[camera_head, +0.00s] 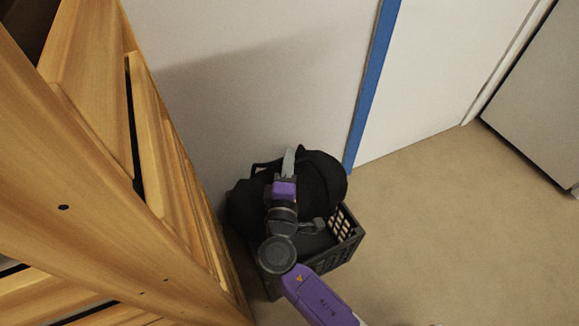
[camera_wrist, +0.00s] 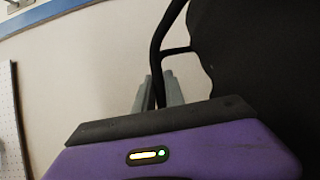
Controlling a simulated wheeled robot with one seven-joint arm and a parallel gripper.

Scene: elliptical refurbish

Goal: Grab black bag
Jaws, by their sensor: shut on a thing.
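The black bag (camera_head: 323,180) sits on top of a dark crate (camera_head: 345,238) against the wall in the head view. Its dark body fills the right side of the wrist view (camera_wrist: 262,60), with a thin black handle strap (camera_wrist: 157,50) beside it. My gripper (camera_head: 289,160) reaches over the bag in the head view. In the wrist view, the grey fingers of my gripper (camera_wrist: 158,92) are shut on the strap, one on each side of it. My arm hides part of the bag and crate.
A wooden slatted structure (camera_head: 110,190) rises close on the left of the crate. A pale wall (camera_head: 250,80) with a blue vertical strip (camera_head: 373,85) stands behind. Bare floor (camera_head: 450,230) lies to the right, with a grey cabinet (camera_head: 540,100) at far right.

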